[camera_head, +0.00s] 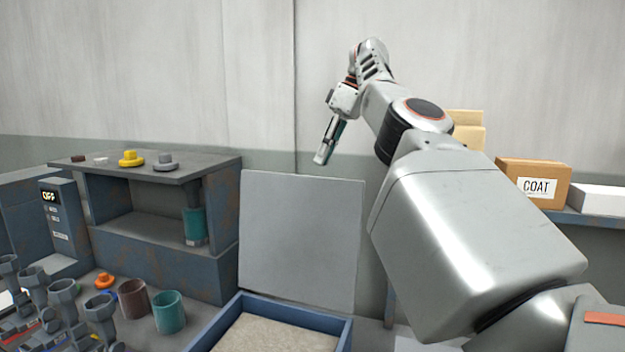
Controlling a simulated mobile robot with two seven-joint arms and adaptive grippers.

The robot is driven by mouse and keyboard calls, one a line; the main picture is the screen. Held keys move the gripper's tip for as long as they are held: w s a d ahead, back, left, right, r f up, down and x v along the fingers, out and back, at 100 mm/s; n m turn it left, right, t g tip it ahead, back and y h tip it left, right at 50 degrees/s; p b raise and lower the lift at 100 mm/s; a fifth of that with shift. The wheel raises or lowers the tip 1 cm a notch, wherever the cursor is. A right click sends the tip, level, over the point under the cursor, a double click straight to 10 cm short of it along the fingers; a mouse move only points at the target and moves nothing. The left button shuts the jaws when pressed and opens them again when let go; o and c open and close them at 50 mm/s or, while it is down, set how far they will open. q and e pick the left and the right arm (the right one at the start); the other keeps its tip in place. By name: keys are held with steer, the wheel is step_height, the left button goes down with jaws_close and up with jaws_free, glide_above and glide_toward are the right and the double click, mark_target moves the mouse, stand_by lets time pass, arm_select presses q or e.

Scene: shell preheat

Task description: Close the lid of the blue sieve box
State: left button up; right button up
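The blue sieve box (343,328) is at the bottom centre, filled with pale, sand-like material. Its grey lid (300,235) stands upright at the back of the box, so the box is open. The lower front of the box is cut off by the picture's edge. My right arm reaches in from the lower right. My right gripper (322,157) points down just above and behind the lid's top edge, seen from the side. I cannot tell whether its fingers are apart, and I see nothing held in it. My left gripper is not in view.
A grey-blue shelf unit (222,280) stands left of the lid, with yellow (131,159) and grey knobs on top. Brown (133,299) and teal cups (168,312) and several metal fittings crowd the lower left.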

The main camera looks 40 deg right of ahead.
mark_target(312, 179)
steer(key=shift+x, duration=3.75)
steer(key=shift+s, duration=0.1)
jaws_close()
